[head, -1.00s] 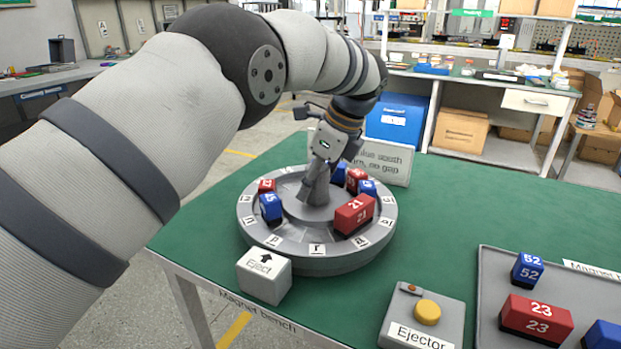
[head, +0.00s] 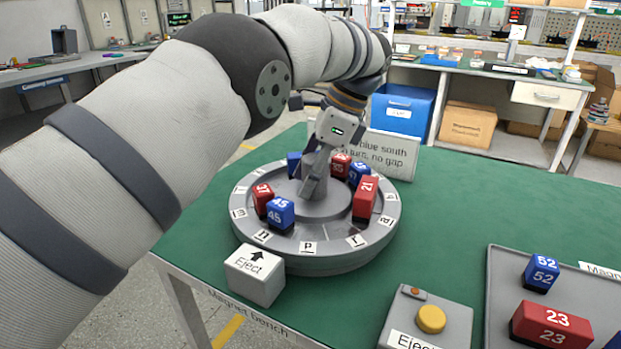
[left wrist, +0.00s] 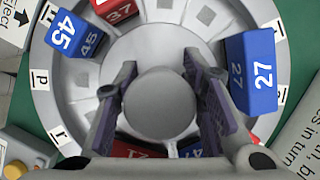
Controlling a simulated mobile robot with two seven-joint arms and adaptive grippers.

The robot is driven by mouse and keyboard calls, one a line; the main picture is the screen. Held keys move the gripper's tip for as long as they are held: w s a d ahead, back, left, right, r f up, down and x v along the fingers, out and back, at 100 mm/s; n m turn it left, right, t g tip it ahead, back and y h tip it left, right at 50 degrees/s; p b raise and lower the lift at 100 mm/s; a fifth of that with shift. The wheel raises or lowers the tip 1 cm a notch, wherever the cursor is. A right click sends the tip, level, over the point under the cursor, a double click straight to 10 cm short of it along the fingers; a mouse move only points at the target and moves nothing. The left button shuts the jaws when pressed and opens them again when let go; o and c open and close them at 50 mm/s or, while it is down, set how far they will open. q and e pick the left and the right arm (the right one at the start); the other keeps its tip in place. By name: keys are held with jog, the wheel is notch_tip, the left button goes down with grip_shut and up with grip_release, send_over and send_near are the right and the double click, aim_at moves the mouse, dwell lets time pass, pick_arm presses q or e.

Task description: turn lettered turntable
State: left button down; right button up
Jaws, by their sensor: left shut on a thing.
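The lettered turntable (head: 300,262) is a round grey disc on the green bench, with white letter tags on its rim; n, p and r face the near side. Several red and blue numbered blocks sit in its ring. Blue 45 (head: 281,213) is at the near left with a red block (head: 262,199) beside it, and red 21 (head: 365,200) is at the right. My left gripper (head: 314,192) reaches down to the centre. In the left wrist view its fingers are shut around the round grey hub knob (left wrist: 165,105). Blue 27 (left wrist: 252,72) shows right of the fingers. My right gripper is out of view.
The white Eject block (head: 254,276) with an arrow stands at the turntable's near-left edge. The Ejector box (head: 431,320) with a yellow button and a grey tray (head: 498,270) holding numbered blocks are at the near right. A sign (head: 390,155) stands behind the turntable.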

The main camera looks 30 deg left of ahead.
pick_arm(q)
jog(key=shift+s+f+n+g+b, duration=0.2)
jog(key=shift+n+g+b, duration=0.15)
jog(key=shift+n, duration=0.25)
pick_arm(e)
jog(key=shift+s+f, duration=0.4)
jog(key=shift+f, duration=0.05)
pick_arm(q)
jog(key=c, duration=1.1)
grip_release()
jog(key=shift+o, duration=0.5)
jog(key=shift+w+r, duration=0.1)
jog(key=shift+r, duration=0.15)
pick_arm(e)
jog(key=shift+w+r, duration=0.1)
